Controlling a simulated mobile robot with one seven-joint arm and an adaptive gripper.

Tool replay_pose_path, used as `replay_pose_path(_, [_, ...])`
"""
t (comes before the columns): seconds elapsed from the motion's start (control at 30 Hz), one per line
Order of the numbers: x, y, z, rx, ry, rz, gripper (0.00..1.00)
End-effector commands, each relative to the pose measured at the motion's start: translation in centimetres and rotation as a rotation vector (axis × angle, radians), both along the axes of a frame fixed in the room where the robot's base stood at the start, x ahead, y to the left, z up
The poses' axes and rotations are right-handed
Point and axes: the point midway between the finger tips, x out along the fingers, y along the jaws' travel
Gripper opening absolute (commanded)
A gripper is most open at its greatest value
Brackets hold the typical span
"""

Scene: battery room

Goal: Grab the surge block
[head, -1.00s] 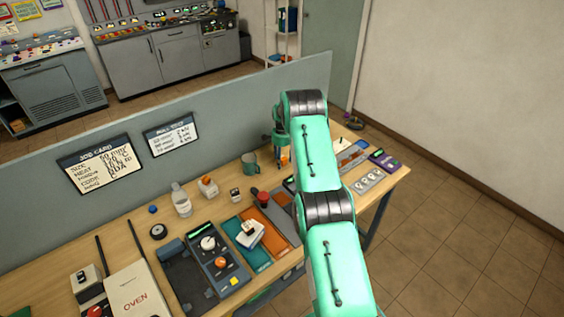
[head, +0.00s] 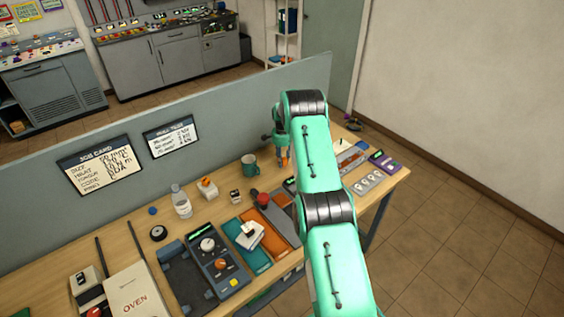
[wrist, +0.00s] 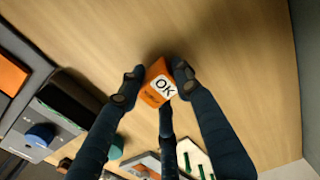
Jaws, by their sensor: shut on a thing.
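An orange block (wrist: 155,91) with a white label reading "OK" is between the fingertips of my gripper (wrist: 151,80) in the wrist view. Smaller dark print on its orange face is too small to read. I take it to be the surge block. The dark blue fingers are shut on it from both sides, with a third finger below. In the head view, a bit of orange (head: 283,153) shows at my gripper (head: 283,160), over the back of the bench. My arm hides part of that area, and I cannot tell whether the block touches the bench.
A green mug (head: 249,164) stands just left of my gripper. A grey partition (head: 230,118) runs behind the bench.

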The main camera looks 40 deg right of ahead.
Motion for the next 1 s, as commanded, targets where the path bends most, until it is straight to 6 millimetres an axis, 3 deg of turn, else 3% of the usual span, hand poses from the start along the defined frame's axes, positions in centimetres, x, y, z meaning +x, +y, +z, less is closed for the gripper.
replay_pose_path(0.6, [0.1, -0.1, 7.6, -0.001, -0.002, 0.000, 0.05])
replay_pose_path(1.0, [0.0, 0.0, 9.3, 0.000, 0.000, 0.000, 0.05])
